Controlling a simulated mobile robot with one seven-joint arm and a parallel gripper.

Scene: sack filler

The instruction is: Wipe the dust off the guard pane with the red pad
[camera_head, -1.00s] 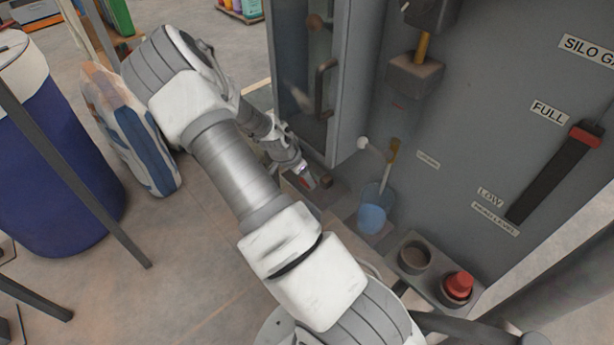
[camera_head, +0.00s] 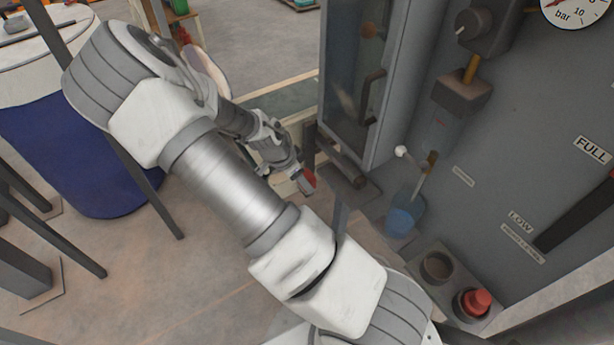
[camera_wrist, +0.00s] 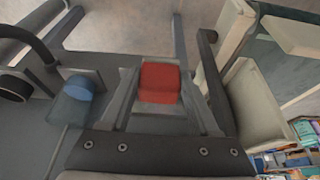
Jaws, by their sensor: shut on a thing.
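My gripper (camera_head: 306,184) is near the middle of the head view, in front of and below the machine's cabinet door. It is shut on the red pad (camera_wrist: 160,83), which shows between the fingers in the wrist view. A small red part of the pad (camera_head: 309,177) also shows at the fingertips in the head view. The guard pane (camera_head: 352,70) is a dark, glassy panel in the grey-framed door with a handle (camera_head: 371,95). A pale smudge shows on it. The pad is apart from the pane, below and left of it.
A blue drum (camera_head: 75,150) stands at the left. Floor is open below the arm.

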